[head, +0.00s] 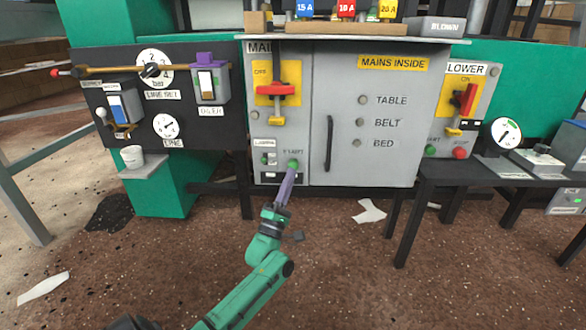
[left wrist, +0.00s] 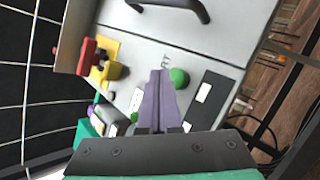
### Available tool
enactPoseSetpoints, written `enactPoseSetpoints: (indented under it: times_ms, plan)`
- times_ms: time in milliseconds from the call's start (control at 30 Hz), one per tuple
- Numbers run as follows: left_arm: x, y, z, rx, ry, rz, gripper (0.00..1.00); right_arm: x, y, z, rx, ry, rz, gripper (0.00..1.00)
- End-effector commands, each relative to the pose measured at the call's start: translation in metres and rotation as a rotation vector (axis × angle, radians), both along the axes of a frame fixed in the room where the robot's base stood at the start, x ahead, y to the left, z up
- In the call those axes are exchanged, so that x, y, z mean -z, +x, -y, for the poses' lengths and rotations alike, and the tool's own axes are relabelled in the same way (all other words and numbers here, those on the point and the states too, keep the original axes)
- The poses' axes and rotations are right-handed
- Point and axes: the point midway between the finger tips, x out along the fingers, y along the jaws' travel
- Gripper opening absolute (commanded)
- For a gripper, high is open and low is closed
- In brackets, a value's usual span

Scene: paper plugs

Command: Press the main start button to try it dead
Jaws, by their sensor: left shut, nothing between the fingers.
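The green start button (head: 293,163) sits low on the left part of the grey main cabinet, below a label reading START. It also shows in the left wrist view (left wrist: 179,77). My left gripper (head: 290,172) is shut and empty, its purple fingers (left wrist: 160,85) pointing at the cabinet face right beside the button. Whether the tips touch the button I cannot tell. The red main switch handle (head: 275,90) on its yellow plate is above, with a yellow piece hanging under it. My right gripper is not in view.
The cabinet door (head: 385,160) has a black handle (head: 329,143) and TABLE, BELT and BED lamps. A LOWER switch box (head: 467,95) is to the right. A black table (head: 450,175) stands at right. A cup (head: 132,156) sits on a small shelf at left.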

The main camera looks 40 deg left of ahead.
Motion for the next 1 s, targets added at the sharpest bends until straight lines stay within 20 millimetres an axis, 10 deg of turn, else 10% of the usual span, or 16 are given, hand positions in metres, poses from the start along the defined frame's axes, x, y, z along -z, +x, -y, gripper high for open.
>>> enactPoseSetpoints:
  times_ms: [1000]
  plan:
    - [0.0,0.01,-0.008,0.0,0.0,0.0,0.0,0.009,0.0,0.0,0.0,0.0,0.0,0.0]
